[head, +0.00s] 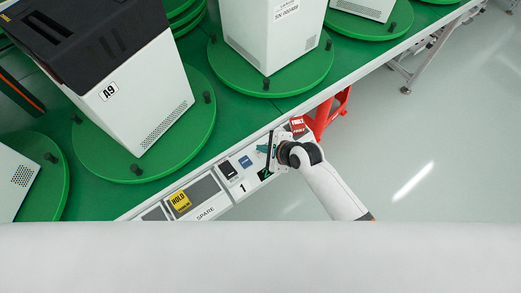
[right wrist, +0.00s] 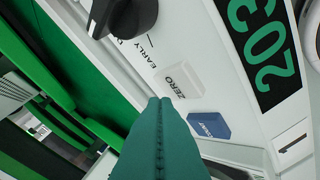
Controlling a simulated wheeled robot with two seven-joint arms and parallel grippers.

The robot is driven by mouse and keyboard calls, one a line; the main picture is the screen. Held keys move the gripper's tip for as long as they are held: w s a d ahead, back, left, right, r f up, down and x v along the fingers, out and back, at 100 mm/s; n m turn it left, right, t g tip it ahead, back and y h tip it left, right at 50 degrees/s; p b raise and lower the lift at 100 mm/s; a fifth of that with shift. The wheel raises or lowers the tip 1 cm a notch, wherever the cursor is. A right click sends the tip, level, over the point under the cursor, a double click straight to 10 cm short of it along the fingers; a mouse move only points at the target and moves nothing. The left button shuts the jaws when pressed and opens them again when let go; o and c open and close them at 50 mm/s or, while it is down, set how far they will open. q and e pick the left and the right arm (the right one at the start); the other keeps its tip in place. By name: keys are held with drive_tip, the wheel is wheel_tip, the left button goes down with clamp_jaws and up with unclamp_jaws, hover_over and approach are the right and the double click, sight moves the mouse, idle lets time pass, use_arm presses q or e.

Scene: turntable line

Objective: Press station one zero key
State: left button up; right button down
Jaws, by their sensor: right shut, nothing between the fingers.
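The white zero key (right wrist: 180,81), lettered ZERO, sits on the light panel in the right wrist view, beside a blue key (right wrist: 208,125). My right gripper (right wrist: 160,101) is shut and empty. Its green fingertips lie at the lower-left edge of the zero key in that view and partly overlap its corner. I cannot tell whether they touch it. In the head view my right gripper (head: 264,150) is over the panel marked 1 (head: 242,188), right of the blue key. My left gripper is out of view.
A black knob (right wrist: 124,14) and a display (right wrist: 262,38) with green digits flank the keys. A spare panel with a yellow HOLD tag (head: 180,201) is to the left. Green turntables (head: 194,123) carry white machines behind. Open floor lies right.

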sight(264, 155)
drive_tip(key=shift+f, duration=0.1)
drive_tip(key=shift+f, duration=0.35)
drive_tip(key=shift+f, duration=0.45)
idle(0.5)
drive_tip(key=shift+r, duration=0.1)
drive_tip(key=shift+r+p, duration=0.8)
drive_tip(key=shift+p, duration=0.3)
wheel_tip(264, 155, up, 5)
drive_tip(key=p, duration=0.6)
